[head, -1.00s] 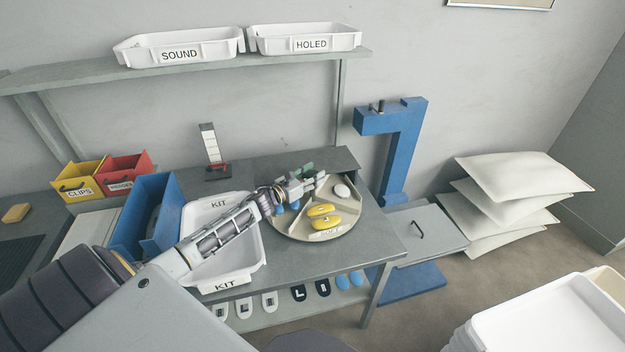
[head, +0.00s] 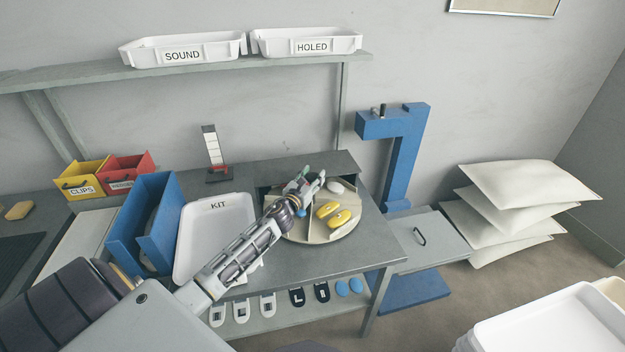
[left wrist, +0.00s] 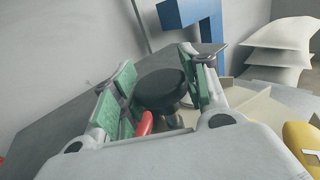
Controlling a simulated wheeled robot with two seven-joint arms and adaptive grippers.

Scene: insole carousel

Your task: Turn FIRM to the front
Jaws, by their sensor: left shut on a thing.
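The beige round carousel (head: 312,230) sits on the grey bench, with thin dividers. Two yellow insoles (head: 340,218) lie in its front-right compartment. A white piece (head: 336,187) lies at the back, and a blue piece (head: 301,210) shows at the left, partly hidden by my arm. I cannot read a FIRM label on it. My left gripper (head: 311,181) is over the carousel's middle. In the left wrist view, its green-padded fingers (left wrist: 163,92) are on either side of a black round knob (left wrist: 160,90), shut on it. A red part (left wrist: 145,122) shows beside the knob. My right gripper is out of view.
A white KIT tray (head: 190,240) and a blue holder (head: 128,238) stand left of the carousel. A blue post (head: 400,165) stands right of the bench. SOUND (head: 130,55) and HOLED (head: 350,42) trays sit on the shelf above.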

